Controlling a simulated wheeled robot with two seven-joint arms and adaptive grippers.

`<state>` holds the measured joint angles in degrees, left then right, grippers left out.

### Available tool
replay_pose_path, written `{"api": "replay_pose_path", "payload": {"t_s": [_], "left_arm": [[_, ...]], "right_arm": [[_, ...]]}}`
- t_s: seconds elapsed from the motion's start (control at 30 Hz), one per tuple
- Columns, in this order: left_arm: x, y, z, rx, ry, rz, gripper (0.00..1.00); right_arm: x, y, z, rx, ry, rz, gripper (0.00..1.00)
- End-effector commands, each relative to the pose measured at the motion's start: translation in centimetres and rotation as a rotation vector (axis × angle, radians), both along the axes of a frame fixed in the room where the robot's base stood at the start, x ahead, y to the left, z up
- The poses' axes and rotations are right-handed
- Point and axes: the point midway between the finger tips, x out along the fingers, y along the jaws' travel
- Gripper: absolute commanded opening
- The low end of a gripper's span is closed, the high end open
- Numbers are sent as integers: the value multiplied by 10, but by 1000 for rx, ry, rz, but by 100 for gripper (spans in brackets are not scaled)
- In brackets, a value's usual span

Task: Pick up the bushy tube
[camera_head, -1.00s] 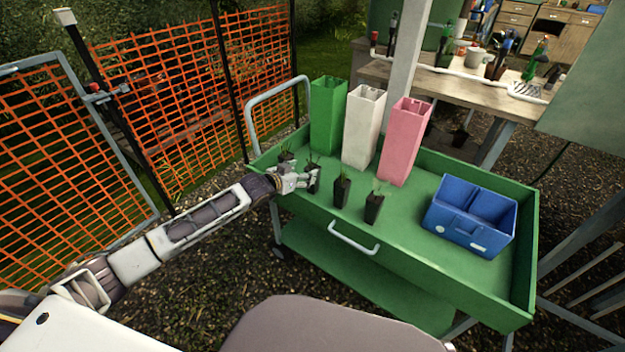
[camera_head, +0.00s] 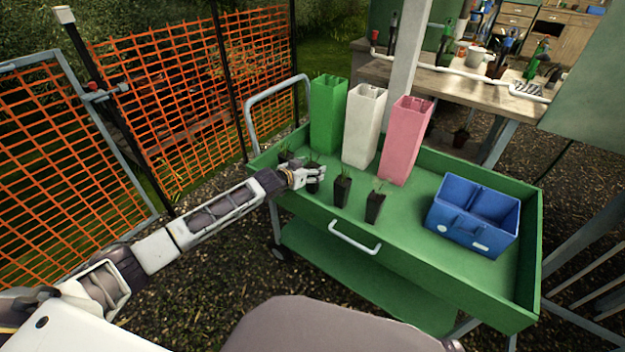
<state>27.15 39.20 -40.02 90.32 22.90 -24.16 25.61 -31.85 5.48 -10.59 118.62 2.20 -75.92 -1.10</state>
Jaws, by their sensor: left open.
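Several small black tubes with green seedlings stand in a row on the green cart (camera_head: 440,262). One tube (camera_head: 375,206) is nearest the cart's handle, and another (camera_head: 342,190) stands just left of it. A third tube (camera_head: 313,182) is partly hidden by my left gripper (camera_head: 318,176), and a fourth (camera_head: 284,157) stands behind the gripper at the far left. The plants are too small to tell which is bushiest. My left gripper is open, its fingers at the third tube; I cannot tell whether they touch it. My right gripper is out of view.
Tall green (camera_head: 328,115), white (camera_head: 362,128) and pink (camera_head: 403,142) square containers stand along the cart's back. A blue two-compartment crate (camera_head: 470,222) sits at the right. The cart floor between tubes and crate is clear. An orange mesh fence (camera_head: 190,90) stands to the left.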

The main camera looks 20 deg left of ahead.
Motion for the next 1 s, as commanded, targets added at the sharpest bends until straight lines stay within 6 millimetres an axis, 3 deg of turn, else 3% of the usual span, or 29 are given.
{"api": "replay_pose_path", "payload": {"t_s": [0.5,1.0], "left_arm": [[1,-1,0,1,0,0,70],[1,-1,0,1,0,0,5]], "right_arm": [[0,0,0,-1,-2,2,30],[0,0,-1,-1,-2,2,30]]}}
